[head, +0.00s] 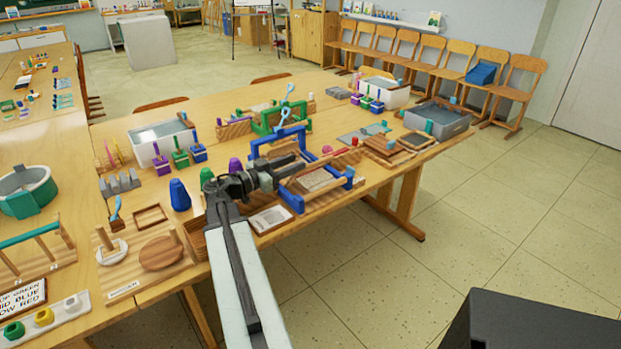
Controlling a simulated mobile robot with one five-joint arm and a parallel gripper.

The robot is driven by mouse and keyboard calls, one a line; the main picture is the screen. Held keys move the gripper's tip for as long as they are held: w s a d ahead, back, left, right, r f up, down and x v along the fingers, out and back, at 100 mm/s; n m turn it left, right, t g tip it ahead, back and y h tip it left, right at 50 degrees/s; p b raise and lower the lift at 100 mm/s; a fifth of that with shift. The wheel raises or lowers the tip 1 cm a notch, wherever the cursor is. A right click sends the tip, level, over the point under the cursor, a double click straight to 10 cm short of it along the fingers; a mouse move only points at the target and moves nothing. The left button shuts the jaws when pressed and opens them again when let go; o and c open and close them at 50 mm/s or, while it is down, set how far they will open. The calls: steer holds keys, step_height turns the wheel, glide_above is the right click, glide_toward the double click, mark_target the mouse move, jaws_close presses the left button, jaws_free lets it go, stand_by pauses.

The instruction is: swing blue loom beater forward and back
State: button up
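The blue loom (291,197) stands near the front edge of the table, with a wooden frame and pale weaving inside its blue bars. Its blue beater (279,135) looks like an upright arch over the back left part of the loom. My gripper (288,168) reaches in from the left, low at the loom's left side and just below the arch's top bar. It overlaps the loom in the picture. I cannot tell whether it touches the beater. The fingers are dark and small, so their opening is unclear.
A green loom (262,121) stands just behind. Blue (180,195) and green cones stand left of my wrist. A white tub (146,147) is at back left, a grey tray (440,121) at right. A framed card (270,219) lies at the front edge. Open floor (480,215) is at right.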

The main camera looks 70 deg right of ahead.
mark_target(312, 166)
step_height(312, 166, down, 5)
steer(key=b, duration=0.3)
steer(key=x, duration=0.2)
steer(key=r+p+x, duration=0.1)
steer(key=x, duration=0.4)
steer(key=shift+s+d+r, duration=0.1)
steer(key=shift+d+r, duration=0.1)
steer(key=shift+r, duration=0.15)
jaws_close()
steer(key=shift+s+a+f, duration=0.1)
stand_by(0.4)
